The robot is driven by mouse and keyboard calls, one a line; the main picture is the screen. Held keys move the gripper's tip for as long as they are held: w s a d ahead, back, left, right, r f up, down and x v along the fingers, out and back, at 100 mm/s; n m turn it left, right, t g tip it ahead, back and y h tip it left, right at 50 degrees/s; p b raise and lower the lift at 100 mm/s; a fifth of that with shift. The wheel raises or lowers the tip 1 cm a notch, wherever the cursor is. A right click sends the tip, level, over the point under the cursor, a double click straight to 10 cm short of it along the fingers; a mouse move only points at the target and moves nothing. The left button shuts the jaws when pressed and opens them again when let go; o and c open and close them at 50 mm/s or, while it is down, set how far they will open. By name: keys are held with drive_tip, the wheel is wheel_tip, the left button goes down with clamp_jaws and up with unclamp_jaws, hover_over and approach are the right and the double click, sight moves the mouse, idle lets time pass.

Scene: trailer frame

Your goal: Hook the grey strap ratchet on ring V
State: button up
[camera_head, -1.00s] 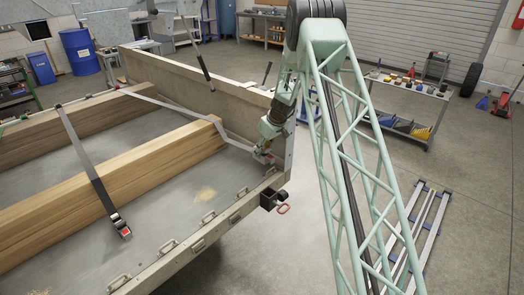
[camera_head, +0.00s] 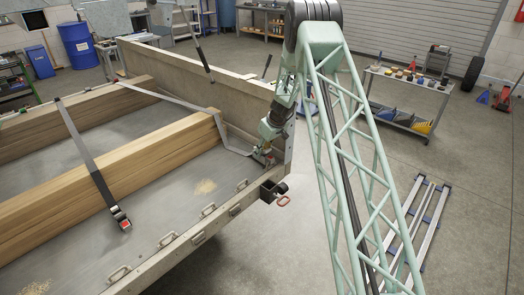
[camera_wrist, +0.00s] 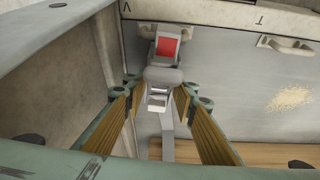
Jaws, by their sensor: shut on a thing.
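My gripper (camera_wrist: 158,92) is shut on the grey strap ratchet (camera_wrist: 162,76), with one finger on each side of it. The ratchet has a red part (camera_wrist: 167,47) at its far end. Ring V (camera_wrist: 146,31) is a metal loop on the trailer edge below the letter V. The ratchet's red end overlaps the ring in the wrist view, and I cannot tell whether the hook is in it. The grey strap (camera_wrist: 168,135) trails from the ratchet; in the head view the strap (camera_head: 233,146) runs over the beam. My gripper (camera_head: 263,155) is low at the trailer's corner there.
Ring T (camera_wrist: 287,45) is to the right along the edge. A tall side board (camera_wrist: 75,75) stands close on the left. Wooden beams (camera_head: 120,170) lie on the bed. A second strap's ratchet (camera_head: 121,218) lies on the bed, which has bare room (camera_head: 180,205) around it.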

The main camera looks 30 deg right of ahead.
drive_tip(key=shift+f+b, duration=0.6)
drive_tip(key=shift+b, duration=0.2)
drive_tip(key=shift+f, duration=0.1)
drive_tip(key=o, duration=1.1)
drive_tip(key=shift+v, duration=6)
drive_tip(key=shift+d, duration=0.1)
